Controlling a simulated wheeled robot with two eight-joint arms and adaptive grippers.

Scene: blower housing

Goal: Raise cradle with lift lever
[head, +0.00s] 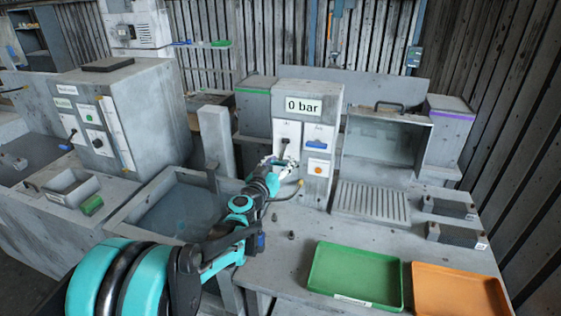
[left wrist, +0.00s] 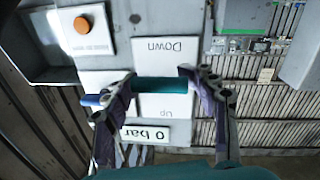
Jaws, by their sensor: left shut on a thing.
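The control panel (head: 295,90) stands at the back of the bench, with a "0 bar" display (head: 303,106). My left gripper (head: 278,166) is at the panel's left plate. In the left wrist view its two fingers (left wrist: 158,82) are at the lever's two ends, shut on it. The lever is mostly hidden in the head view. I cannot make out the cradle; a basin (head: 180,207) is left of my arm. My right gripper is not in view.
A blue handle (head: 315,146) and an orange button (head: 317,168) are on the panel's right plate. A clear-fronted box (head: 385,140) stands to the right. A green tray (head: 355,273) and an orange tray (head: 460,290) lie at the front. Small pegs (head: 291,234) stand on the bench.

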